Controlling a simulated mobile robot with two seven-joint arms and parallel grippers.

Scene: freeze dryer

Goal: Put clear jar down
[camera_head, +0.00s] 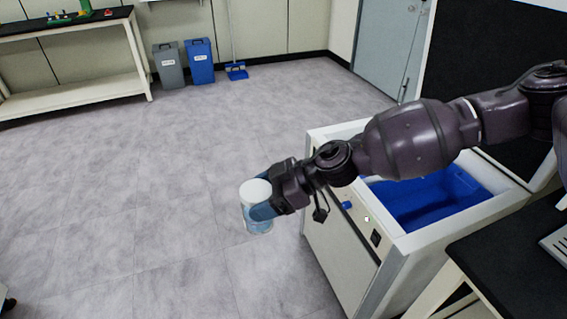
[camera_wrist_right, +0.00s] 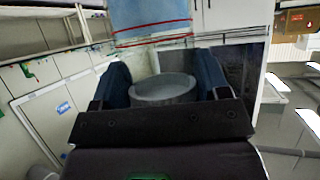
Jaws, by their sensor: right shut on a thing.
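The clear jar (camera_head: 257,205) has a white lid and bluish see-through sides. My right gripper (camera_head: 264,208) is shut on it, with blue fingers around its side. The jar is held roughly upright out over the open floor, just left of the white cabinet, with nothing seen directly under it but floor. In the right wrist view, the jar (camera_wrist_right: 163,90) shows as a grey round shape between the two dark blue fingers of my right gripper (camera_wrist_right: 165,85). My left gripper is not in the head view.
The white cabinet (camera_head: 340,255) has an open top with a blue basin (camera_head: 425,200). A black-topped table (camera_head: 520,250) stands at the lower right. A grey bin (camera_head: 169,66) and a blue bin (camera_head: 200,62) stand by the back wall.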

